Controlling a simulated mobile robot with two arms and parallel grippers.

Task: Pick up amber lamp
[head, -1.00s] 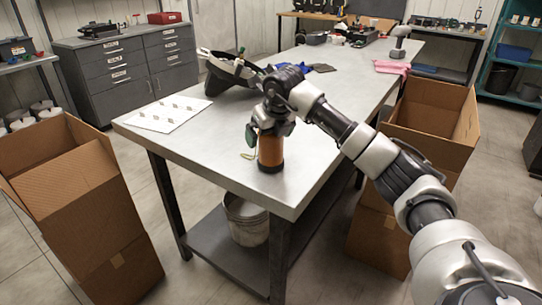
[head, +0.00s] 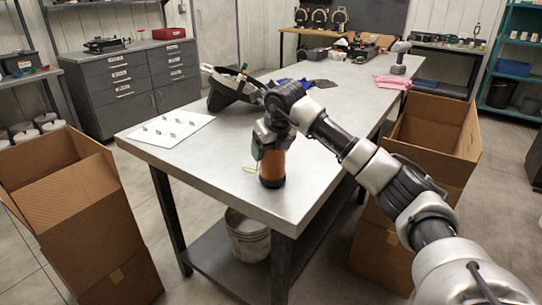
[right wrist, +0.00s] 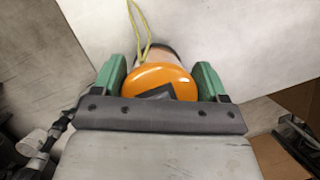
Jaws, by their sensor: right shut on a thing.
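The amber lamp (head: 272,167) is an orange cylinder with a dark base, upright at the near end of the grey worktable (head: 225,180). I cannot tell any gap between its base and the tabletop. My right gripper (head: 268,150) is shut on its upper part from above. In the right wrist view the lamp's round orange top (right wrist: 155,76) sits between the two green finger pads, and a thin yellow-green loop shows beyond it. My left gripper is not in view.
A white sheet with small pieces (head: 170,130) lies left of the lamp. A black bowl-like part (head: 225,92) stands behind it. Open cardboard boxes stand left (head: 75,215) and right (head: 430,135) of the table. Bare tabletop surrounds the lamp.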

